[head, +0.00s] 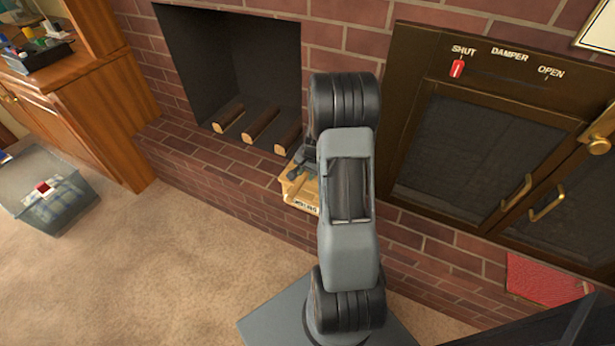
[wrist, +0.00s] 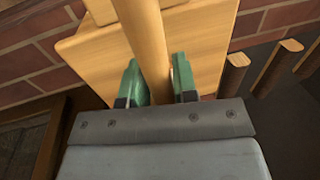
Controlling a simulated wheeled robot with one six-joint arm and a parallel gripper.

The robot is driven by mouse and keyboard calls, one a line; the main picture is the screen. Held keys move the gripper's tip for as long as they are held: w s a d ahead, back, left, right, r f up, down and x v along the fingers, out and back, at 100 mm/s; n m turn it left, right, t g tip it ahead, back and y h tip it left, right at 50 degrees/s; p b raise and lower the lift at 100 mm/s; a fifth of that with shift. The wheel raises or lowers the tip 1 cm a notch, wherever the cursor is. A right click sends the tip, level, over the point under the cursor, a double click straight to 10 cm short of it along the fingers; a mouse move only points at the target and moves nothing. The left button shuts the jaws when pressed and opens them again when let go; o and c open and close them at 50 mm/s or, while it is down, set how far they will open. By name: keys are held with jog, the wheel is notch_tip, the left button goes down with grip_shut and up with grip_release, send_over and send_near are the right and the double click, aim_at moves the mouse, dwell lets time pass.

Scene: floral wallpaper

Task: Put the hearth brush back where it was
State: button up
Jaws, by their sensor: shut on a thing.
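The hearth brush shows in the wrist view as a light wooden handle (wrist: 146,40). My gripper (wrist: 157,82) has its green fingers shut on this handle, one on each side. In the head view my gripper (head: 301,160) is mostly hidden behind my arm. A light wooden holder (head: 299,192) with a small label, its print too small to read surely, is on the brick hearth below the firebox. Its wood also fills the wrist view (wrist: 210,50) close behind the handle. The bristles are hidden, and I cannot tell whether the brush touches the holder.
Several logs (head: 262,124) lie in the open firebox. Right are dark-framed doors with brass handles (head: 547,197) and a red damper lever (head: 457,68) at SHUT. A grey bin (head: 62,220) stands left on open carpet, near a wooden cabinet. A red cloth-like item (head: 545,280) lies lower right.

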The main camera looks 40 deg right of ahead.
jog(key=shift+f, duration=0.75)
jog(key=shift+f, duration=0.2)
jog(key=o, duration=0.9)
notch_tip(320, 180, up, 12)
jog(key=s+d+p, duration=0.1)
jog(key=s+p, duration=0.1)
jog(key=p, duration=0.1)
jog(key=s+a+r+n, duration=0.4)
jog(key=a, duration=0.3)
jog(key=s+a+r+n, duration=0.4)
jog(key=a, duration=0.3)
jog(key=s+a+r+n+t+h, duration=0.1)
jog(key=s+a+r+n, duration=0.3)
jog(key=a, duration=0.3)
jog(key=shift+s+r, duration=0.2)
jog(key=shift+s, duration=0.4)
